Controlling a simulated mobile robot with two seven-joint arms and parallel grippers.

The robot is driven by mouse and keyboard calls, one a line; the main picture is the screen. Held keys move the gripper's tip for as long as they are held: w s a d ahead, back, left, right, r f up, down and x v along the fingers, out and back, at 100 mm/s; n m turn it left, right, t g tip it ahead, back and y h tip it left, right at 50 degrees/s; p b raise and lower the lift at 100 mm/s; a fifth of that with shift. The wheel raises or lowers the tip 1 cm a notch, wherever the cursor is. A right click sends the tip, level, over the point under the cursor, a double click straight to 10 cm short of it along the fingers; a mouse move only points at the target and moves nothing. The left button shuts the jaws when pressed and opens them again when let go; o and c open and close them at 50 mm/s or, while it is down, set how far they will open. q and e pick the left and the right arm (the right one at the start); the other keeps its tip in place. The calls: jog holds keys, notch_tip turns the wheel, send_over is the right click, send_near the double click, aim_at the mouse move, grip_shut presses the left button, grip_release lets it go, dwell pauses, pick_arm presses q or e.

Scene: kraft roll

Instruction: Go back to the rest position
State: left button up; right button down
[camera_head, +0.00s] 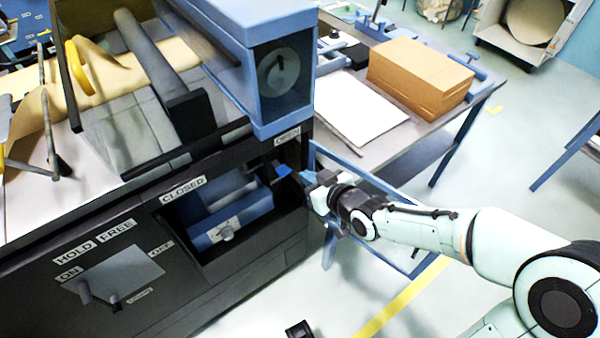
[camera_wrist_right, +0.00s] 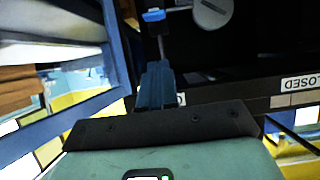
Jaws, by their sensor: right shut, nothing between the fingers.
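My right gripper (camera_head: 306,180) reaches in from the right to the machine's black front, at the right end of the recess under the OPEN label (camera_head: 287,136). It is shut and empty. A small lever with a blue tip (camera_head: 283,170) is just beyond its fingertips. In the right wrist view the shut blue fingers (camera_wrist_right: 156,84) point at the lever's thin rod, with its blue tip (camera_wrist_right: 153,15) above. I cannot tell whether the fingers touch the lever.
A table with a brown stack (camera_head: 420,75) and white sheets (camera_head: 348,108) stands behind my arm. A dark piece (camera_head: 298,330) at the bottom edge is unclear. Floor shows at the right.

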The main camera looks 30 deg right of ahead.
pick_arm(q)
jog(key=shift+r, duration=0.1)
pick_arm(e)
jog(key=shift+s+r, duration=0.4)
jog(key=shift+s, duration=0.2)
jog(key=s+a+f+m+g+p, duration=0.1)
jog(key=s+a+f+g+p, duration=0.15)
jog(key=f, duration=0.65)
jog(key=s+a+f+m+g+p, duration=0.1)
jog(key=s+a+f+g+p, duration=0.2)
jog(key=f, duration=0.6)
pick_arm(q)
notch_tip(320, 180, up, 12)
jog(key=p, duration=0.7)
jog(key=shift+w+r+g+p, duration=0.15)
jog(key=shift+w+g+p, duration=0.05)
jog(key=shift+g+p, duration=0.15)
pick_arm(e)
jog(key=s+a+f+m+g+y, duration=0.1)
jog(key=s+a+f+g, duration=0.3)
jog(key=s, duration=0.4)
jog(key=s+a+f+m+g+y, duration=0.1)
jog(key=s+a+f+g, duration=0.3)
jog(key=s, duration=0.5)
notch_tip(320, 180, down, 3)
jog(key=shift+s+a+r+m, duration=0.2)
jog(key=shift+s+m, duration=0.1)
jog(key=shift+m, duration=0.2)
jog(key=shift+g, duration=0.25)
